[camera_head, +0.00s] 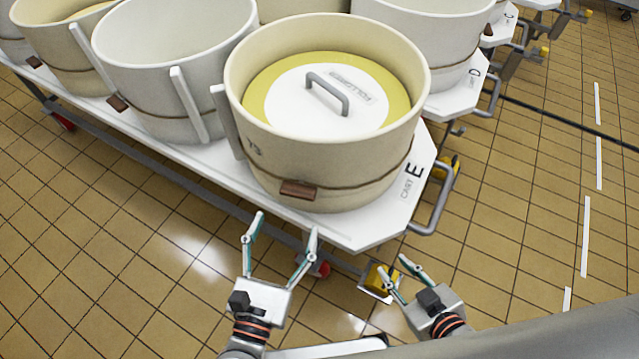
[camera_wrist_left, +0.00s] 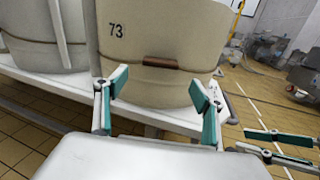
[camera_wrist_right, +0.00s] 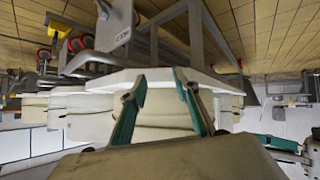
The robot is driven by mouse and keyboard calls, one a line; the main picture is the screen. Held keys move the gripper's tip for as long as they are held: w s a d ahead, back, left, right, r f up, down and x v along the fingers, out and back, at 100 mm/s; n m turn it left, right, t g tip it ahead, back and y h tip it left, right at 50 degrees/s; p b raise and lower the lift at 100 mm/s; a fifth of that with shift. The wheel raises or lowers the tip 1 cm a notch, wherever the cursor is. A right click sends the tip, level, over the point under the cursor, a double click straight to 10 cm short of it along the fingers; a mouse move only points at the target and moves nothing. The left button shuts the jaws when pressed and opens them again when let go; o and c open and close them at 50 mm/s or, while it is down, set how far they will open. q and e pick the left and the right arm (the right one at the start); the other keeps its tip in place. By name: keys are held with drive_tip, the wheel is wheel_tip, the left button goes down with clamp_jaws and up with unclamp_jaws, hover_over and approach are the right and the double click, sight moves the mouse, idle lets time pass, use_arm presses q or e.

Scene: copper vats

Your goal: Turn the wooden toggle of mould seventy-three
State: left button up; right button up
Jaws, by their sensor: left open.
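Mould seventy-three (camera_head: 340,165) is a cream round tub marked 73 at the front corner of the white cart E. Its brown wooden toggle (camera_head: 298,189) lies roughly level on a cord around the lower wall. The toggle (camera_wrist_left: 161,63) also shows in the left wrist view, just beyond and between the fingertips. My left gripper (camera_head: 286,223) is open and empty, in front of the toggle and apart from it. My right gripper (camera_head: 386,264) is open and empty, lower and to the right, by the cart's corner. The right wrist view is upside down and does not show the toggle.
A yellow and white lid with a grey handle (camera_head: 328,93) sits inside the mould. Other moulds (camera_head: 175,60) stand close on the left and behind. Cart E (camera_head: 375,225) has a grey side handle (camera_head: 432,208). Tiled floor at right is mostly clear.

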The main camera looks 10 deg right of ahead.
sight(296, 198)
use_arm(q)
drive_tip(key=shift+n, duration=0.4)
drive_tip(key=x, duration=0.8)
drive_tip(key=shift+d+p, duration=0.1)
drive_tip(key=shift+p, duration=0.25)
drive_tip(key=c, duration=1.1)
